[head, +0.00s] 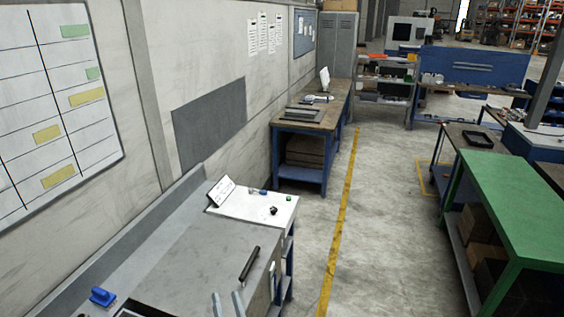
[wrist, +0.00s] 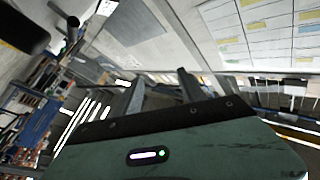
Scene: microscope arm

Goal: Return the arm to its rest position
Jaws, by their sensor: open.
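My gripper (head: 228,303) shows at the bottom edge of the head view as two grey fingertips with a gap between them. In the wrist view my gripper (wrist: 161,88) is open, with its two dark fingers apart and nothing between them. The fingers rise beyond a green housing with a small lit strip, which is part of my own arm. The rest of my arm is out of the head view. In the head view the fingertips overlap the front of a grey workbench top (head: 195,262); their height above it is unclear.
A white surface (head: 257,207) holds small items and a tilted card (head: 221,190). Open floor (head: 385,210) and a green table (head: 508,195) are right.

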